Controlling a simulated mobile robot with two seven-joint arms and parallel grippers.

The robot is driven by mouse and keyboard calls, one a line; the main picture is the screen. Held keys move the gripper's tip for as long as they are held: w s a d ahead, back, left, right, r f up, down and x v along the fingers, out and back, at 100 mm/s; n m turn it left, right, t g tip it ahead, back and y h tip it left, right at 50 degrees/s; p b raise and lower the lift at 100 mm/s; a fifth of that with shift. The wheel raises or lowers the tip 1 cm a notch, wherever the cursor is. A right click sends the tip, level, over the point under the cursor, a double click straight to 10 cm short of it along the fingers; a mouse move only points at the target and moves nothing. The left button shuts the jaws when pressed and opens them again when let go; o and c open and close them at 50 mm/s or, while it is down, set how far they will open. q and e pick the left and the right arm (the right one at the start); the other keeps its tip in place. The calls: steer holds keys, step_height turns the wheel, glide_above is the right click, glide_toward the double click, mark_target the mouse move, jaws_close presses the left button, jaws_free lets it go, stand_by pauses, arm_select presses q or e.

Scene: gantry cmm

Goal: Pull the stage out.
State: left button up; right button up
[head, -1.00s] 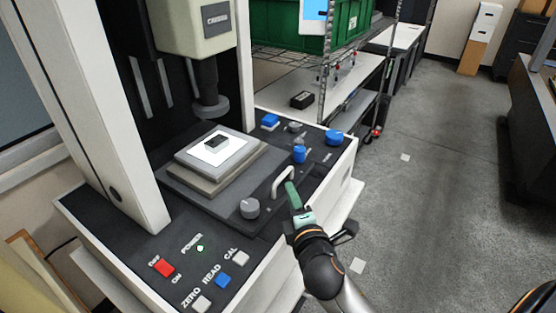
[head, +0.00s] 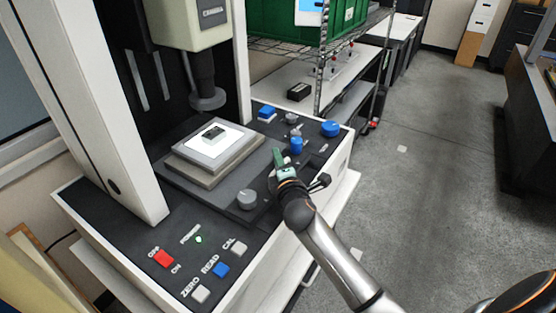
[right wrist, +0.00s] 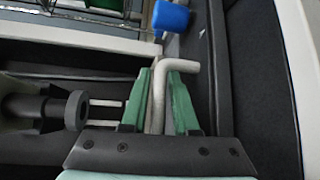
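The stage (head: 185,190) is a dark sliding plate on the machine's bed, carrying a stepped grey block (head: 206,172) with a white top and a small dark part (head: 214,133). Its pale bent handle (head: 272,182) is at the stage's front edge, partly covered by my right gripper (head: 283,163). In the right wrist view the handle (right wrist: 158,95) stands between the two green fingertips of that gripper (right wrist: 160,88), close to both. I cannot tell whether they press on it. My left gripper is not in view.
A grey probe column (head: 207,95) hangs above the block. Blue knobs (head: 330,129) and a grey knob (head: 246,199) flank the stage. A red switch (head: 163,259) and several buttons are at front left. Open floor (head: 430,190) lies to the right.

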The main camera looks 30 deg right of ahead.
jaws_close()
stand_by(1.4)
